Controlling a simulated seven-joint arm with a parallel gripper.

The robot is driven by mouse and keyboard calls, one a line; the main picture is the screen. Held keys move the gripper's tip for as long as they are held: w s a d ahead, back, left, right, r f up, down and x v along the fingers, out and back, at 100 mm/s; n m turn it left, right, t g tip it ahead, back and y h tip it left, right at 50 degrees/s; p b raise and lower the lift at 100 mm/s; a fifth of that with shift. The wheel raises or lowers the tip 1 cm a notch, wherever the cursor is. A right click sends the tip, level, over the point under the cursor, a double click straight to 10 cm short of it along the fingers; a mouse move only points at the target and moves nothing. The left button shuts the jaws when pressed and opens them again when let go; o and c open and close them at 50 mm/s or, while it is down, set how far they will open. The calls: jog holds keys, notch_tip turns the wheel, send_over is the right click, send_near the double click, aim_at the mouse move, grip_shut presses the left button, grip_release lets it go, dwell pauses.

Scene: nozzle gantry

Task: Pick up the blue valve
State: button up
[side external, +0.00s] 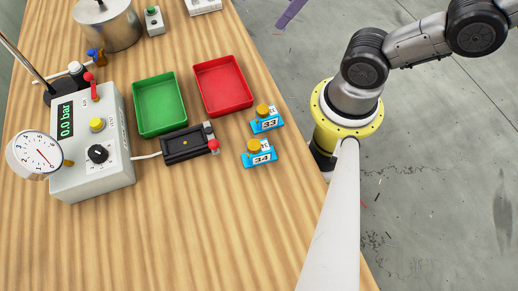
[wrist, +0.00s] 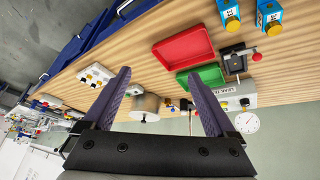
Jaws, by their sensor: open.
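Two blue blocks with gold-yellow knobs and number labels stand on the wooden table. In the side view, the one labelled 33 (side external: 266,125) is above the one labelled 34 (side external: 260,158). Two blue blocks (wrist: 228,16) (wrist: 269,18) also show at the top right of the wrist view, cut by its edge. A small blue and orange fitting (side external: 96,57) stands beside the metal pot; I cannot tell whether it is a valve. My gripper (wrist: 158,74) is open and empty, away from the blue blocks. Only a purple finger shows at the side view's top edge.
A red tray (side external: 223,86) and a green tray (side external: 160,104) lie left of the blue blocks. A black box (side external: 185,145) with a red knob is below them. A gauge unit (side external: 92,150) and a metal pot (side external: 108,24) stand at left. The lower table is clear.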

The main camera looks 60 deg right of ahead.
jog(key=n, duration=0.2)
jog(key=n+g, duration=0.6)
jog(key=n, duration=1.7)
send_over(258, 145)
jog(key=d, duration=0.1)
notch_tip(258, 145, down, 5)
jog(key=f, duration=0.5)
jog(key=w+f, duration=0.1)
jog(key=f, duration=0.2)
jog(key=shift+d+f, duration=0.1)
jog(key=shift+d, duration=0.05)
jog(key=shift+s+f, duration=0.15)
jog(key=shift+f, duration=1.2)
jog(key=shift+s+f, duration=0.1)
jog(key=shift+f, duration=1.25)
